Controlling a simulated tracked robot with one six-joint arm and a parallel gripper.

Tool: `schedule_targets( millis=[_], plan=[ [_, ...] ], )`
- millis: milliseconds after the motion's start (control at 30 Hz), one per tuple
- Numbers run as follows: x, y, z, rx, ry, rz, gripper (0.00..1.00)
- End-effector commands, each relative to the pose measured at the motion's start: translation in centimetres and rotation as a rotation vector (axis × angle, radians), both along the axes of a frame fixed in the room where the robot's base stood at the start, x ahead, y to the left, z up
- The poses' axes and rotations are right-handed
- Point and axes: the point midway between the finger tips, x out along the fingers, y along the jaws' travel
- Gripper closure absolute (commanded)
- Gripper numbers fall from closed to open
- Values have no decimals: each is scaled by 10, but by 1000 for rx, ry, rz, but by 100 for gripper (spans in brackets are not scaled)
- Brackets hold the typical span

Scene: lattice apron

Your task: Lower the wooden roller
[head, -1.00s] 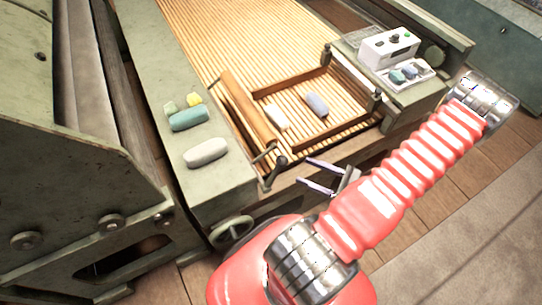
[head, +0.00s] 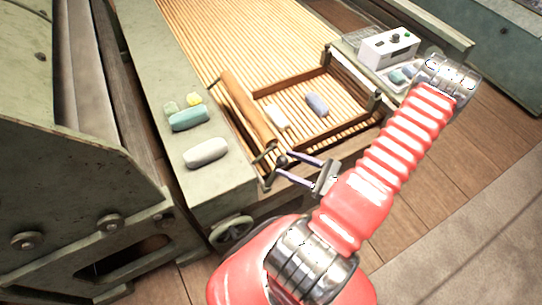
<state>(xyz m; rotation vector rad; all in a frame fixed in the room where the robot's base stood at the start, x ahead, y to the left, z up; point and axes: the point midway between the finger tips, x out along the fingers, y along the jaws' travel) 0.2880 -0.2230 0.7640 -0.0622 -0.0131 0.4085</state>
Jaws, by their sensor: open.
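The wooden roller (head: 248,104) is a brown bar at the left side of a wooden frame (head: 318,73) on the slatted lattice (head: 250,45). A dark metal crank handle (head: 268,178) sits at the roller's near end. My gripper (head: 277,165) is open, its two thin fingers pointing left at the crank. The fingertips overlap the crank's knob in the picture. I cannot tell whether they touch it or stand on both sides of it.
A white block (head: 277,116) and a blue-grey block (head: 317,104) lie inside the frame. Teal (head: 190,119) and white (head: 206,152) blocks rest on the left green ledge with small yellow and green ones. A white control box (head: 388,46) stands right. A handwheel (head: 233,229) is below.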

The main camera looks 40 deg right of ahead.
Motion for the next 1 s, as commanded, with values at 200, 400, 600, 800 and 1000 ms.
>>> schedule_targets(
  millis=[200, 400, 600, 800, 1000],
  plan=[
    [20, 10, 0, 0, -1, 3, 50],
    [38, 18, 0, 1, 1, 3, 50],
    [55, 24, 0, 1, 1, 3, 50],
    [64, 28, 0, 0, 0, 1, 50],
    [66, 29, 0, 0, 0, 0, 50]
  ],
)
